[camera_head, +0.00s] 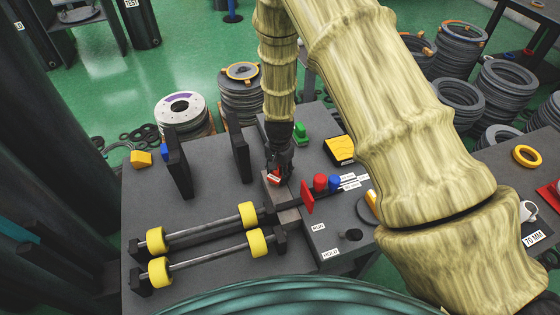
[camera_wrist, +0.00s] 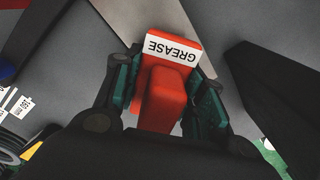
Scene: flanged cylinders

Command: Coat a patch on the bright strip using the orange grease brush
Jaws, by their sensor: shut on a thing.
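The orange-red grease brush (camera_head: 274,178) is held in my gripper (camera_head: 279,166), over the middle of the dark bench. In the wrist view, its block (camera_wrist: 165,95) sits between both green-padded fingers, with a white GREASE label facing up. My gripper is shut on it. A paler grey strip (camera_wrist: 150,14) shows beyond the brush in the wrist view. In the head view, a light strip (camera_head: 288,215) lies just below the brush, partly hidden by it. I cannot tell whether the brush touches the strip; its bristles are not visible.
Two rods with yellow rollers (camera_head: 247,215) lie at the front left. Dark upright plates (camera_head: 180,162) stand at the back left. A red plate (camera_head: 307,198) and red and blue cylinders (camera_head: 320,182) stand close to the right of my gripper. A green object (camera_head: 300,133) is behind.

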